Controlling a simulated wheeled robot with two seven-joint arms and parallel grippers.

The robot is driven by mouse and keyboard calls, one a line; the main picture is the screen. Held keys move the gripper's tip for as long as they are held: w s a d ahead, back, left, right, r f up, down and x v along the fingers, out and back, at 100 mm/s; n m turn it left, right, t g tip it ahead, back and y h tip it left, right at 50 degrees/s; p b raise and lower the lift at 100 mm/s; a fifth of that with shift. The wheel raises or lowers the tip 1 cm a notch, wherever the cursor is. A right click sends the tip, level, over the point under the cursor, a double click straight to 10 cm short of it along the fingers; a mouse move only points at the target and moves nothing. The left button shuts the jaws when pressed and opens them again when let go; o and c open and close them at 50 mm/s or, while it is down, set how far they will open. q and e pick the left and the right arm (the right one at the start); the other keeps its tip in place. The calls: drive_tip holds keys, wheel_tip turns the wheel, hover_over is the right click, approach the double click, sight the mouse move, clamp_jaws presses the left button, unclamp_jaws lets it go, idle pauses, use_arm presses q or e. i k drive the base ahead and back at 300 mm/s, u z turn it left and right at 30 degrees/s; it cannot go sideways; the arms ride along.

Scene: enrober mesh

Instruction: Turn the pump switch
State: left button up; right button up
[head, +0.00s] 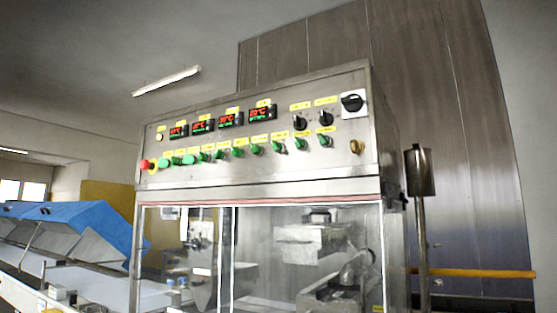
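A steel control panel (340,155) spans the top of the enrober in the head view. Several green switches run in a row along it, such as one green switch (278,147) towards the right. Two black knobs, a left one (299,122) and a right one (326,118), sit at the upper right beside a larger black rotary switch (352,103) on a white plate. Yellow labels mark the controls but are too small to read, so I cannot tell which is the pump switch. Neither of my grippers is in view.
A red emergency button (145,164) is at the panel's left end. Glazed doors (262,255) close the machine below. A post with a metal cylinder (419,172) stands close on the right. A blue-covered conveyor (85,225) is at the left.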

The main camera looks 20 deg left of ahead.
sight(218, 154)
drive_tip(key=z, duration=0.15)
drive_tip(key=i, duration=0.95)
drive_tip(key=u, duration=0.45)
